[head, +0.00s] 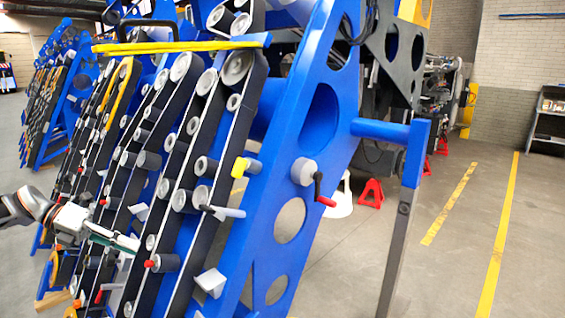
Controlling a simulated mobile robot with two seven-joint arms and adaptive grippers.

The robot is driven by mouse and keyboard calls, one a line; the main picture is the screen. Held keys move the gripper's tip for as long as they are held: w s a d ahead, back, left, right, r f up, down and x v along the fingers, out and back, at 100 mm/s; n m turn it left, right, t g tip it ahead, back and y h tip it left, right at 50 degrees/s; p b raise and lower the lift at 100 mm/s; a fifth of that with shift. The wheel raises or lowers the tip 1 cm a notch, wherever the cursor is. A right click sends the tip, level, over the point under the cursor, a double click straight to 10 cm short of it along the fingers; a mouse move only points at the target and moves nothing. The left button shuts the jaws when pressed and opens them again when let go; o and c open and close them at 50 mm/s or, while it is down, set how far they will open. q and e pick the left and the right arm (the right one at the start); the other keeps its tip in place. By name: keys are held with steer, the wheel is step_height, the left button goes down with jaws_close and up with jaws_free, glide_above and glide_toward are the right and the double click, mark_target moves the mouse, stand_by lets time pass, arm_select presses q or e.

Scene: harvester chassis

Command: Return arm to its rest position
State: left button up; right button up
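My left arm comes in at the left edge, and my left gripper (125,240) points right, in front of the lower left part of the blue chassis. Its fingers overlap the belts in the picture; I cannot tell whether they touch anything or are open or shut. No held object can be made out. My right gripper is not in view. The blue harvester chassis (318,125) leans across the middle, with black belts (215,150) running over grey rollers. A crank with a red handle (326,201) sits on its side plate.
A blue arm on a grey post (397,250) stands right of the chassis. Red stands (371,193) are on the floor behind. A shelf (548,120) is at the right wall. Grey floor with yellow lines (498,240) is clear at the right. More blue machinery (65,100) stands far left.

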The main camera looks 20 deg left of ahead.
arm_select(q)
steer(key=s+d+f+n+t+y, duration=0.1)
steer(key=d+f+n+t, duration=0.3)
steer(key=d+f+n, duration=0.7)
steer(key=s+d+f+n+t+y, duration=0.1)
steer(key=d+f+n+t, duration=0.3)
steer(key=d+f, duration=0.85)
steer(key=s+d+f+n+g+y, duration=0.3)
steer(key=s+d+f+n+y, duration=0.3)
steer(key=s+d+f+n, duration=0.5)
step_height(320, 180, down, 3)
steer(key=d+n, duration=0.3)
steer(key=n, duration=0.2)
steer(key=shift+s+n+g, duration=0.3)
steer(key=shift+n, duration=0.1)
steer(key=shift+f, duration=0.1)
